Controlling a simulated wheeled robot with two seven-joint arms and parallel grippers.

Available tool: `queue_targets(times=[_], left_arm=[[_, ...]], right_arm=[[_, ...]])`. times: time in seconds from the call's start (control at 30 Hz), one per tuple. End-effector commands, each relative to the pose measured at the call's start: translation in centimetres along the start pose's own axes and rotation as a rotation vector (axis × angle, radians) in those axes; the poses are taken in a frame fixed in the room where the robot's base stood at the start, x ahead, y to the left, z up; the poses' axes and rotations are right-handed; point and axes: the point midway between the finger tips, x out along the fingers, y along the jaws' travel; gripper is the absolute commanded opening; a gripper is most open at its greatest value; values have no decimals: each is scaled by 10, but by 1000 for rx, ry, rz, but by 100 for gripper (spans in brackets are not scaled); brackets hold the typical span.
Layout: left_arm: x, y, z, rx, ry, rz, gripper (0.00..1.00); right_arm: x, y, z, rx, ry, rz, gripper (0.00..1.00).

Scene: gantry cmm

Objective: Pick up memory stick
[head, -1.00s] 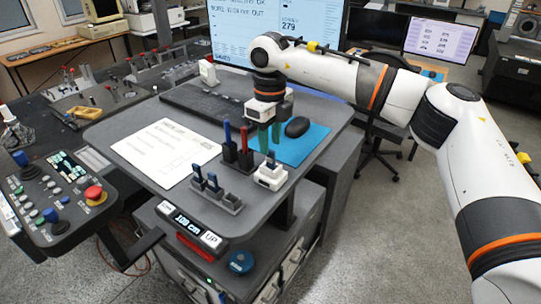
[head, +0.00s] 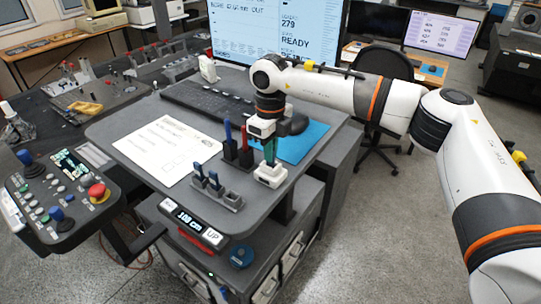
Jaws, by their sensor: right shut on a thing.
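My right gripper (head: 269,152) points straight down at the front right of the grey desk (head: 250,205). Its green fingers are shut just above a small white block (head: 270,175). What they hold is nearly hidden between them; I take it to be the memory stick. Two small blue-topped sticks (head: 198,169) stand upright in a grey slotted holder (head: 229,199), left of the white block and apart from the gripper. My left gripper is not in view.
A dark pen stand (head: 245,157) with a blue and a red pen stands close left of the gripper. Behind are a black mouse (head: 297,124) on a blue mat (head: 312,139) and a keyboard (head: 205,100). A paper sheet (head: 165,150) lies left. A control panel (head: 60,200) stands front left.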

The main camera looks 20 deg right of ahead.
Motion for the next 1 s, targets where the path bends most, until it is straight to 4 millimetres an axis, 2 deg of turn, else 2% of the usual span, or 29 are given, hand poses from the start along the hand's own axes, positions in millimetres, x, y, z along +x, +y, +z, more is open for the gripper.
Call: queue_targets(times=[0.17,0.4,0.6,0.77,1.0], left_arm=[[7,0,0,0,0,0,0],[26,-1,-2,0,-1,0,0],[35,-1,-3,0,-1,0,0],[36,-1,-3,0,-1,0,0],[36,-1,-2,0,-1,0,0]], right_arm=[[-10,0,-1,0,3,2,0],[-55,0,-1,-1,5,3,0],[-89,0,-1,0,2,2,0],[-100,0,0,-2,0,0,0],[-101,0,0,-1,0,0,0]])
